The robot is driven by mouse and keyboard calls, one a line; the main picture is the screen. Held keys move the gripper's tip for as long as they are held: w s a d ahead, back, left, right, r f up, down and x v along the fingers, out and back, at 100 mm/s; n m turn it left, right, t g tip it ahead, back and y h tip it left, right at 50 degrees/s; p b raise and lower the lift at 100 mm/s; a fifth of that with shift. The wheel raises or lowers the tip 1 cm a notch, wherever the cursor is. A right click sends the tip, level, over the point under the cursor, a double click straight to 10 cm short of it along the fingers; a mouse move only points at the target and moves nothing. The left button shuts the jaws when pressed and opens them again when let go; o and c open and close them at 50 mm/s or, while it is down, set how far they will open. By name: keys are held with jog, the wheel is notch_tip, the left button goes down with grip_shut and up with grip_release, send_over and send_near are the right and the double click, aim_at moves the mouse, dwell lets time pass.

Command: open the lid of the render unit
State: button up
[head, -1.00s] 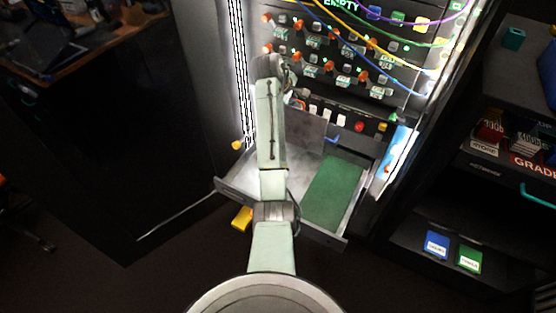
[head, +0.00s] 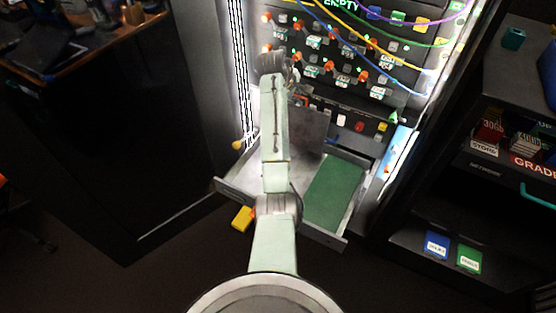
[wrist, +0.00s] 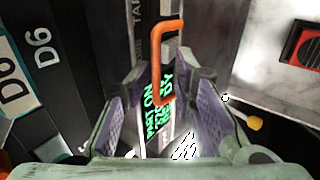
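An orange handle (wrist: 157,62), a bent bar, stands between the two finger pads in the wrist view. My gripper (wrist: 160,105) is open, with a pad on each side of the handle's lower part and a visible gap to it. Behind the handle is a dark strip with green lit text (wrist: 163,105). In the head view my arm hides most of the gripper. I cannot tell which part is the render unit's lid.
The drawer has a green bed (head: 335,193). A rack with orange knobs and lit labels (head: 330,60) and hanging cables rises behind. A dark shelf (head: 500,175) stands to the right. In the wrist view, a black panel marked D6 (wrist: 42,45) is close on the left.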

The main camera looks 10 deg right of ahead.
jog(key=v, duration=0.7)
jog(key=shift+s+a+f, duration=0.25)
jog(key=shift+s+f, duration=0.05)
dwell(0.7)
dwell(0.3)
